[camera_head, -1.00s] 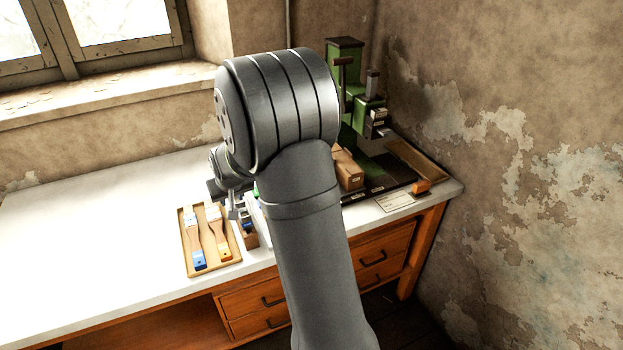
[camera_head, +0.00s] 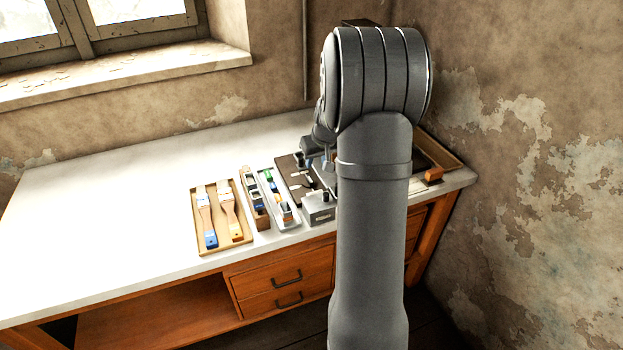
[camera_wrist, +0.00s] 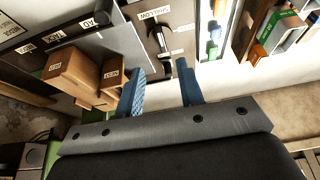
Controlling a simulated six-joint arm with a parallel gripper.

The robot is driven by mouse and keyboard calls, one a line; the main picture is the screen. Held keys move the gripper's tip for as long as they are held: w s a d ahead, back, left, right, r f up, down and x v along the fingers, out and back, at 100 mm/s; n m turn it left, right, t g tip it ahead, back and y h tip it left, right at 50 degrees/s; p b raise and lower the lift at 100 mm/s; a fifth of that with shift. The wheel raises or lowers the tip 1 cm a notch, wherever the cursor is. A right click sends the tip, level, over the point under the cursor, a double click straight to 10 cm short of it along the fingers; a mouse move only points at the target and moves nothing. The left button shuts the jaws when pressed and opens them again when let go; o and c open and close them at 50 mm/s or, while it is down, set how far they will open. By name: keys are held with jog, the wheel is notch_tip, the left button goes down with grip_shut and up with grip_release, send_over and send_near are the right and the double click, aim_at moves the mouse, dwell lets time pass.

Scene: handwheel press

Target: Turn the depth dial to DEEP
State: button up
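In the wrist view, a dark lever-like knob (camera_wrist: 158,38) sits on a brown board beside a white label reading SHALLOW (camera_wrist: 155,14). It looks like the depth dial; a DEEP label cannot be made out. My gripper (camera_wrist: 160,88) has two blue fingers spread apart with nothing between them. The knob lies beyond the fingertips, in line with the gap, with no contact visible. In the head view, my gripper (camera_head: 328,163) is small and partly hidden by my arm, over the dark board (camera_head: 291,176). The press is almost wholly hidden behind my arm.
Two wooden blocks (camera_wrist: 74,76) with labels stand left of the fingers in the wrist view. In the head view, a brush tray (camera_head: 222,240) and narrow trays of small items (camera_head: 283,222) lie left of the board, with a grey box (camera_head: 319,211) in front. The table's left (camera_head: 100,215) is clear.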

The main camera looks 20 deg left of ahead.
aim_at(311, 180)
jog(key=x, duration=1.2)
grip_shut()
